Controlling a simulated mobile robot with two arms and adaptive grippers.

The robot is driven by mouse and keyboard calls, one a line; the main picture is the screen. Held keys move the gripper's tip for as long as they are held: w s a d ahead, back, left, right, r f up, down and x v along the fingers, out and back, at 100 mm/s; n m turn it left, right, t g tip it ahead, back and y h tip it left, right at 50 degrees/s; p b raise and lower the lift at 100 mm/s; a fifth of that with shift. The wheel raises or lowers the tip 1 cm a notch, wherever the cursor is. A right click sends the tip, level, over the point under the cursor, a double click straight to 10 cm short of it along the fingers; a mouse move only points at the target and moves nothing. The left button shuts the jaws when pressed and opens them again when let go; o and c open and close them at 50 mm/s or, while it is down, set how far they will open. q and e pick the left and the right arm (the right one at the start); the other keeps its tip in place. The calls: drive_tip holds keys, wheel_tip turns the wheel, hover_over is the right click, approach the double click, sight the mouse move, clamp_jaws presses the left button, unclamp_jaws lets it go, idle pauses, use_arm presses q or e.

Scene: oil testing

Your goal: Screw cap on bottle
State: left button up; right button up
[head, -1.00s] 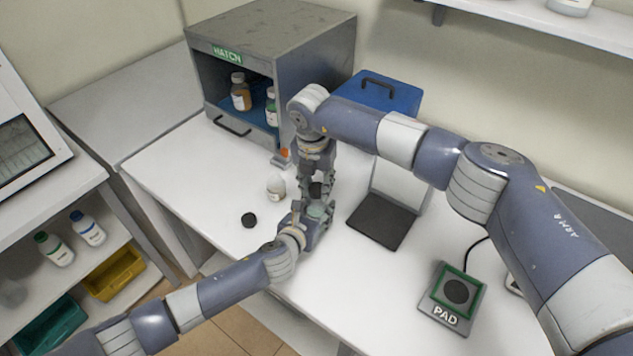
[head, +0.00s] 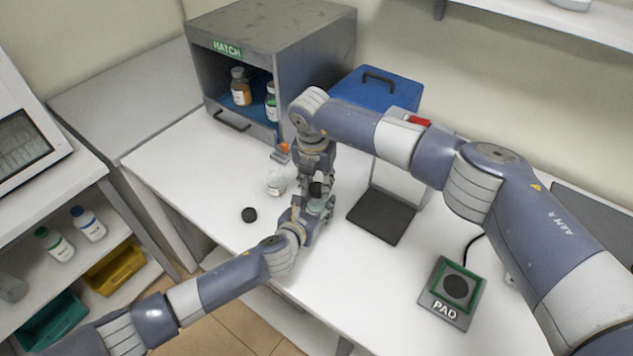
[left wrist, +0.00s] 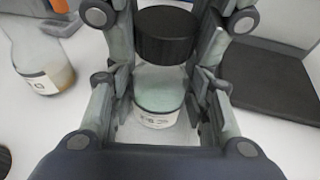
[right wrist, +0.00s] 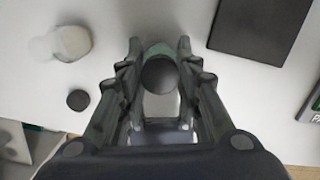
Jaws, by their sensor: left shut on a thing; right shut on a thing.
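A clear bottle with a pale label and greenish top part (left wrist: 160,95) is between the fingers of my left gripper (left wrist: 160,105), which is shut on it. A black round cap (left wrist: 166,35) is held by my right gripper (right wrist: 158,85), shut on it, right above the bottle's mouth. The cap hides the mouth, so I cannot tell whether they touch. In the right wrist view the cap (right wrist: 160,75) covers part of the bottle. In the head view my right gripper (head: 316,186) comes down from above and my left gripper (head: 313,208) reaches in from the front left.
A second clear bottle (head: 276,183) and a loose black cap (head: 249,214) are on the white table. A dark plate stand (head: 382,218) is right of the grippers, the PAD device (head: 452,292) farther right. The open hatch cabinet (head: 265,50) is behind, holding bottles.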

drive_tip(key=shift+f, duration=0.35)
drive_tip(key=m, duration=0.5)
drive_tip(key=shift+a, duration=0.1)
drive_tip(key=m+g, duration=0.1)
drive_tip(key=m, duration=0.5)
drive_tip(key=shift+w+h, duration=0.1)
drive_tip(key=shift+h, duration=0.3)
drive_tip(key=m, duration=0.6)
drive_tip(key=shift+g, duration=0.4)
drive_tip(key=m, duration=0.6)
drive_tip(key=shift+m+g+y, duration=0.3)
drive_tip(key=shift+m, duration=0.1)
drive_tip(key=o, duration=0.7)
